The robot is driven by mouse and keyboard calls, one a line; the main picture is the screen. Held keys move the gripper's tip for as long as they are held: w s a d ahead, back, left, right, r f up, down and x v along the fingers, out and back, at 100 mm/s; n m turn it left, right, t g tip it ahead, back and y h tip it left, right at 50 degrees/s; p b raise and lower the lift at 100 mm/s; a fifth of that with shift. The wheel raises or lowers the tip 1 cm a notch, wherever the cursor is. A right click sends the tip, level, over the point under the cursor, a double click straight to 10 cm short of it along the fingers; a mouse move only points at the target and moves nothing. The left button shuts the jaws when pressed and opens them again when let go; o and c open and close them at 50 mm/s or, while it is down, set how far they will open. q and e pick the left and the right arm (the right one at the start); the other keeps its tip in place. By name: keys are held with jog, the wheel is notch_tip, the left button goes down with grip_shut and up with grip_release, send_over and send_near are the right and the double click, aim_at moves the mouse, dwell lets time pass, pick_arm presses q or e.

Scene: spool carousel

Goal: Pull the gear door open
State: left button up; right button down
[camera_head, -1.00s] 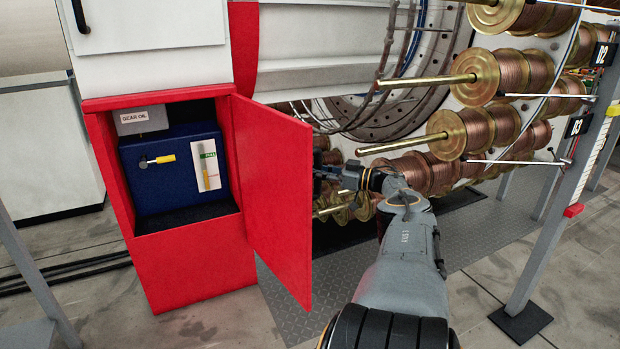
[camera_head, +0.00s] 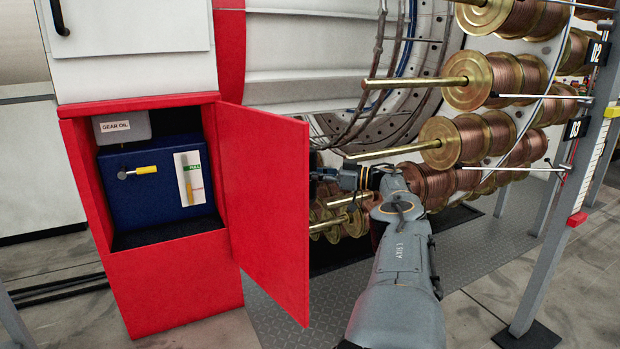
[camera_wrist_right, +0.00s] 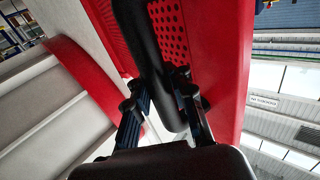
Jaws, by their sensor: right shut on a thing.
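The red gear door (camera_head: 265,200) stands open on the red cabinet, swung out from its right side with its inner face toward me in the head view. My right gripper (camera_head: 322,180) is at the far side of the door's free edge; its fingertips are partly hidden by the door. In the right wrist view, my right gripper (camera_wrist_right: 160,88) has its fingers on both sides of a black bar handle (camera_wrist_right: 150,48) and is shut on it. The red door panel (camera_wrist_right: 228,70) shows behind the handle. My left gripper is not in view.
Inside the cabinet (camera_head: 180,280) sit a blue box (camera_head: 150,195) and a grey container labelled GEAR OIL (camera_head: 122,126). Copper spools (camera_head: 455,140) on brass rods stand to the right of my right arm. A grey post (camera_head: 560,230) stands farther right.

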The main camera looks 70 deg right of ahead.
jog(key=shift+s+f, duration=0.15)
jog(key=c, duration=1.4)
grip_release()
jog(key=shift+s, duration=0.2)
jog(key=shift+o, duration=1.3)
jog(key=shift+s+r, duration=0.2)
jog(key=shift+s, duration=0.05)
jog(key=shift+w, duration=0.1)
jog(key=shift+w, duration=0.2)
